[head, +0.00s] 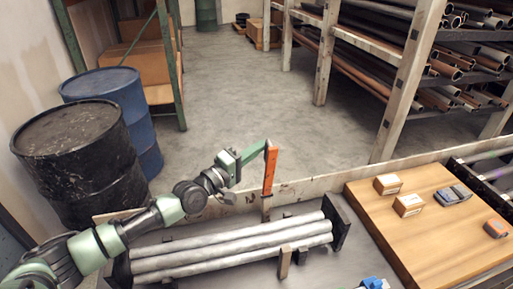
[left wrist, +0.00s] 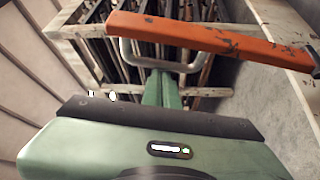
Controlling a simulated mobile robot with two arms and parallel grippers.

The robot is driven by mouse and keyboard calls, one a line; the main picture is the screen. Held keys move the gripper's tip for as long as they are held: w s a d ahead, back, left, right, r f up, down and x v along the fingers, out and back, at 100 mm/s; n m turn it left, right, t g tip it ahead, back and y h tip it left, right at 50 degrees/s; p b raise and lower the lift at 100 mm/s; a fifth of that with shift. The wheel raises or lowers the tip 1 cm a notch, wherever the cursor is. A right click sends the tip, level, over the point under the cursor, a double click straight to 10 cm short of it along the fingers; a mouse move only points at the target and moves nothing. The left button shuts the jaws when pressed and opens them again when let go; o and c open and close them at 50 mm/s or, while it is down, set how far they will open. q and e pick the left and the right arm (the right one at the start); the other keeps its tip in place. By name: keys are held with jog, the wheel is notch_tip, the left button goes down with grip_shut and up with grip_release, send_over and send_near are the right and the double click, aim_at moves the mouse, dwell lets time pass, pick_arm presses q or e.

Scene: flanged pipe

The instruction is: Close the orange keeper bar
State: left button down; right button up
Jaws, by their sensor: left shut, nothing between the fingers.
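The orange keeper bar (head: 270,172) stands up steeply at the back side of the pipe cradle, with its lower end at a post behind the pipes. In the left wrist view the bar (left wrist: 205,39) crosses the top, with a grey U-shaped handle (left wrist: 160,62) on it. Several grey pipes (head: 230,245) lie in the cradle below. My left gripper (head: 267,144) is shut and empty, its fingertips by the bar's upper end. In the left wrist view its green fingers (left wrist: 162,82) reach the handle; I cannot tell whether they touch.
A wooden board (head: 430,225) with small boxes (head: 408,205) lies to the right. A short brown post (head: 285,262) stands in front of the pipes. A black drum (head: 80,155) and a blue drum (head: 150,155) stand at left. Pipe shelves (head: 400,85) are behind.

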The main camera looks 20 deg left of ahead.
pick_arm(q)
jog(key=shift+s, duration=0.1)
jog(key=s+d+f+m+h+b, duration=0.3)
jog(key=s+d+f+m+b, duration=0.2)
jog(key=s+m+b, duration=0.1)
jog(key=s+d+f+m+h+b, duration=0.4)
jog(key=s+d+f+m+b, duration=0.1)
jog(key=s, duration=0.4)
jog(key=shift+m+b, duration=0.9)
jog(key=shift+b, duration=0.4)
jog(key=shift+d, duration=0.1)
